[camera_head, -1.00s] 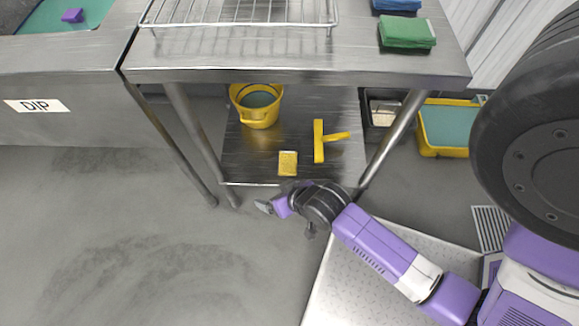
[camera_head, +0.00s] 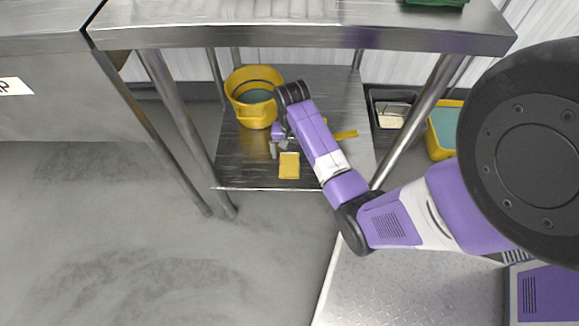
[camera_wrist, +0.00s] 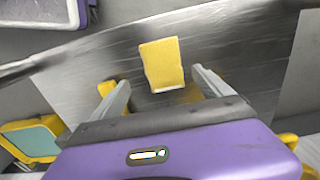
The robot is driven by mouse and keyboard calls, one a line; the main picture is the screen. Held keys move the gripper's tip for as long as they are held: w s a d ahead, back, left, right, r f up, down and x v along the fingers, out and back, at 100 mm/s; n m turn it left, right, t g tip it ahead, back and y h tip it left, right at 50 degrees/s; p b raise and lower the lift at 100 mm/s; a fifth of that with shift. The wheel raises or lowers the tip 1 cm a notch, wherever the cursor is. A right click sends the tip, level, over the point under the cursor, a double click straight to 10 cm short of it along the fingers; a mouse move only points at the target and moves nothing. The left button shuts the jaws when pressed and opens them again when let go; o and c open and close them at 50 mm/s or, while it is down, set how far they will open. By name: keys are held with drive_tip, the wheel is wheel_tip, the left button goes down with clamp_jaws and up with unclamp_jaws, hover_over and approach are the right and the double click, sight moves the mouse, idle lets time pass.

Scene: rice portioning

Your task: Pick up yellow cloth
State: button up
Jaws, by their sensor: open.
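The yellow cloth (camera_head: 289,166) lies flat near the front edge of the lower metal shelf (camera_head: 235,170). In the wrist view the cloth (camera_wrist: 162,63) is ahead of my gripper (camera_wrist: 157,80), roughly centred between the two finger lines. My gripper (camera_head: 279,148) is in under the table, just above and beside the cloth in the head view. Its grey fingers are apart with nothing between them. I cannot tell the exact height of the fingers above the cloth.
A yellow bucket (camera_head: 254,103) stands on the shelf behind my gripper. A yellow tool (camera_head: 346,134) lies to the right, partly hidden by my arm. The tabletop (camera_head: 300,38) is above, with metal legs (camera_head: 175,105) at the sides. A yellow tub (camera_head: 442,140) is at the right.

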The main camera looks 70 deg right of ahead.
sight(290, 163)
drive_tip(key=f+b, duration=0.1)
drive_tip(key=f, duration=0.1)
drive_tip(key=f+b, duration=0.2)
drive_tip(key=f, duration=0.1)
drive_tip(key=shift+w+a+f, duration=0.1)
drive_tip(key=shift+w+f, duration=0.2)
drive_tip(key=shift+f, duration=0.05)
drive_tip(key=shift+c, duration=0.4)
drive_tip(key=c, duration=1.4)
drive_tip(key=shift+o, duration=0.2)
drive_tip(key=shift+r, duration=0.15)
